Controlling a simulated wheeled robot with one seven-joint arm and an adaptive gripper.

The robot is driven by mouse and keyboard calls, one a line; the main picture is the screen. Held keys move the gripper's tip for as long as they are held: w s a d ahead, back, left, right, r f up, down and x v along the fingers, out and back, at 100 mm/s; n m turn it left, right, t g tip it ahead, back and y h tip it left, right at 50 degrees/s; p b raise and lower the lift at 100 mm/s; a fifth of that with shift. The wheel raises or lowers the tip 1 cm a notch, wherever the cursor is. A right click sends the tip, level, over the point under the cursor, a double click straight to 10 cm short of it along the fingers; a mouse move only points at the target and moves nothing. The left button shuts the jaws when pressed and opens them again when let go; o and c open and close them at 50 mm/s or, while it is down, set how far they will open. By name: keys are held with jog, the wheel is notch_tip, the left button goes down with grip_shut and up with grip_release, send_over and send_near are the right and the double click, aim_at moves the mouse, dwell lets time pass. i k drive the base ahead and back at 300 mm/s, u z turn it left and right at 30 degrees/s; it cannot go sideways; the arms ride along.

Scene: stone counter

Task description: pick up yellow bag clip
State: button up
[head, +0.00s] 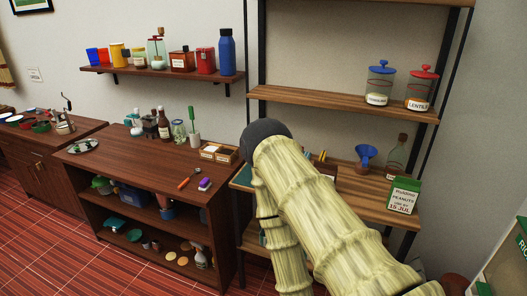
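I cannot make out a yellow bag clip for certain. A small yellow-orange thing (322,156) shows just past the right edge of my arm, above the lower wooden shelf of the rack. It is partly hidden and too small to name. My pale, ribbed arm crosses the middle of the head view and covers much of that shelf. My gripper is not in view, so its place relative to the yellow thing does not show.
The rack's lower shelf (370,207) holds a blue funnel (366,156), a glass bottle (396,158) and a green peanut box (404,195). Left is a brown cabinet (150,165) with an orange-handled tool (189,179), a purple item (204,185) and a wooden tray (219,160).

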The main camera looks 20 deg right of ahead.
aim_at(322, 158)
jog(key=u, duration=0.35)
jog(key=i, duration=1.05)
jog(key=z, duration=0.35)
jog(key=i, duration=0.8)
jog(key=z, duration=0.75)
